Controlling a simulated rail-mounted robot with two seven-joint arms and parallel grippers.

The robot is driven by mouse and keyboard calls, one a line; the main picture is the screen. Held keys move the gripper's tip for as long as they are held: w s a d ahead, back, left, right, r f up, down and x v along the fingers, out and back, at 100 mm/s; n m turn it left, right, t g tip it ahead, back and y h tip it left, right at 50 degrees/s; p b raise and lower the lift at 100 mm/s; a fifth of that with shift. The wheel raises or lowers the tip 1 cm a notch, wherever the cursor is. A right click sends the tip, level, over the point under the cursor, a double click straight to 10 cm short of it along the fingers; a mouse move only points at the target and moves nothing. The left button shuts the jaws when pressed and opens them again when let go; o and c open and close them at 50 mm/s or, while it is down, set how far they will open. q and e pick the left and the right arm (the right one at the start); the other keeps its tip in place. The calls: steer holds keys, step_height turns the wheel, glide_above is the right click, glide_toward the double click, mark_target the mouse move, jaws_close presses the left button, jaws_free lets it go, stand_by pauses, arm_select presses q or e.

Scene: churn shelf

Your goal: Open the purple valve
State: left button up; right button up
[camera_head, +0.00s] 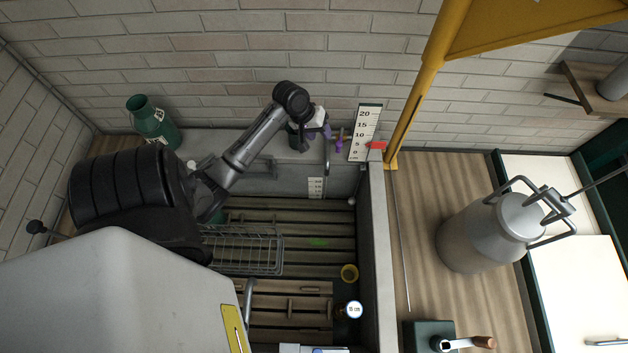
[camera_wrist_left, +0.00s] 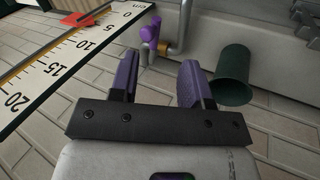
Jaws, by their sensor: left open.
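The purple valve (camera_head: 339,145) sits on a brass-coloured pipe by the wall, beside the white depth scale. In the left wrist view the valve's purple handle (camera_wrist_left: 150,33) stands ahead of the fingertips, seen in the space between them. My left gripper (camera_head: 325,131) is just left of the valve in the head view. Its purple-padded fingers (camera_wrist_left: 158,66) are open with nothing between them, and they look apart from the valve. A grey curved spout (camera_head: 327,158) hangs below the gripper. My right gripper is not in view.
The white depth scale (camera_head: 365,132) with a red marker (camera_head: 376,145) stands close right of the valve. A yellow post (camera_head: 411,105) rises farther right. The trough below holds a wire basket (camera_head: 243,252).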

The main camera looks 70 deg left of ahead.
arm_select(q)
steer(key=s+d+r+m+g+y+p, duration=0.1)
steer(key=s+d+m+p, duration=0.2)
steer(key=d, duration=0.8)
steer(key=s+d+r+m+p, duration=0.2)
steer(key=s+d+m+p, duration=0.2)
steer(key=s+d+m, duration=0.3)
steer(key=shift+d+r+g+y, duration=0.25)
steer(key=shift+d+g+y, duration=0.15)
steer(key=shift+d, duration=1.55)
